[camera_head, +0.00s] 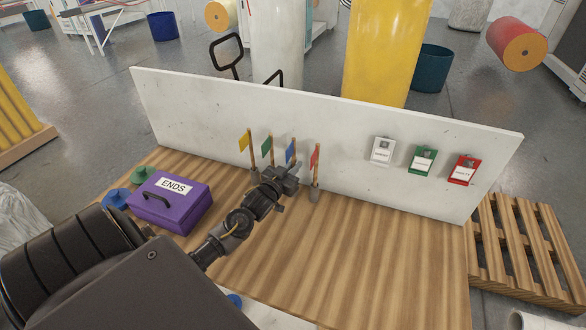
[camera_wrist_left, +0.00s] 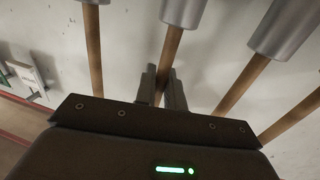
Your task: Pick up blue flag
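The blue flag (camera_head: 290,153) stands on a thin wooden stick in the row at the white panel, between the green flag (camera_head: 267,147) and the red flag (camera_head: 315,156). My left gripper (camera_head: 288,177) is at its stick, low down above the holder. In the left wrist view the stick (camera_wrist_left: 173,45) runs between the two fingers (camera_wrist_left: 162,88). They are close together and look shut on it. The flag's cloth is outside that view, and the gripper hides its holder in the head view. My right gripper is not in view.
The yellow flag (camera_head: 244,142) stands at the row's left end. A purple ENDS box (camera_head: 172,205) sits on the wooden table (camera_head: 370,265), left of my arm. The white panel (camera_head: 340,130) rises close behind the flags and carries several switch boxes. The table's right part is clear.

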